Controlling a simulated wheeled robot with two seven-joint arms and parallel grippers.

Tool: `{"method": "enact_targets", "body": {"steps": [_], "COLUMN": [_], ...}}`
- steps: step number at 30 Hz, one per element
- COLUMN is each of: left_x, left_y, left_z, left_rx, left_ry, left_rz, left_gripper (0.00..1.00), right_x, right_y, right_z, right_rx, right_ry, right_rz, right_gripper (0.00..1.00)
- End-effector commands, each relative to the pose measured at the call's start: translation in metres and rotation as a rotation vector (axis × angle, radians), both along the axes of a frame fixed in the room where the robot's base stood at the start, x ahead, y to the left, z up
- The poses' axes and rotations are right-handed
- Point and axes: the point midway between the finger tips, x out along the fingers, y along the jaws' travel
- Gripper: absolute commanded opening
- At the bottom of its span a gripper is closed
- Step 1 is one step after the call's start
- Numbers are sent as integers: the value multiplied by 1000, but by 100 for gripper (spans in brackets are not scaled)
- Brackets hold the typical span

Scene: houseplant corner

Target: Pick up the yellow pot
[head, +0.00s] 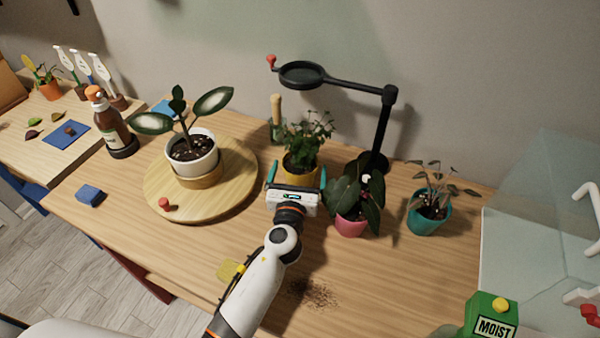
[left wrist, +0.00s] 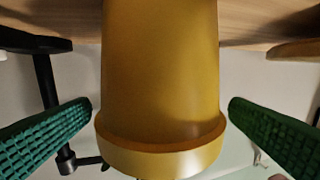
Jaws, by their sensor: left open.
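The yellow pot (head: 300,170) holds a leafy green plant and stands on the wooden table, behind my left gripper in the head view. My left gripper (head: 296,178) is open, its two teal fingers reaching to either side of the pot. In the left wrist view the yellow pot (left wrist: 160,80) fills the middle. The green ridged fingers of my left gripper (left wrist: 160,120) show on both sides of it, with gaps between them and the pot near its rim. The gripper body hides the pot's lower part in the head view. My right gripper does not show.
A pink pot (head: 350,226) stands close right of my left gripper, with a teal pot (head: 428,220) beyond. A black magnifier stand (head: 382,130) rises behind. A round wooden board (head: 240,185) with a white pot (head: 193,158) lies left. Spilled soil (head: 312,293) lies in front.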

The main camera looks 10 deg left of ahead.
Motion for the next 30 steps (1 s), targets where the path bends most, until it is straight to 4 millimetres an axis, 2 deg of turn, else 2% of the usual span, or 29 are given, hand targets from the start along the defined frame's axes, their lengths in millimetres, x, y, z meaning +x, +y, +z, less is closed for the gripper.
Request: {"method": "enact_targets", "body": {"steps": [4,12,21,27,30], "left_x": [16,17,17,17,17], "left_y": [1,1,1,1,1], "left_z": [1,0,0,2,9], "left_rx": [-1,0,0,0,0], "left_ry": [-1,0,0,-2,-4], "left_rz": [0,0,0,0,0], "left_gripper": [100,98,49,48,48], "right_x": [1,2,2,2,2], "right_y": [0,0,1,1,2], "right_z": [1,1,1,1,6], "right_rx": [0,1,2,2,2], "right_ry": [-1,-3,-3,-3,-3], "right_rz": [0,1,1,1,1], "right_gripper": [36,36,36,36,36]}}
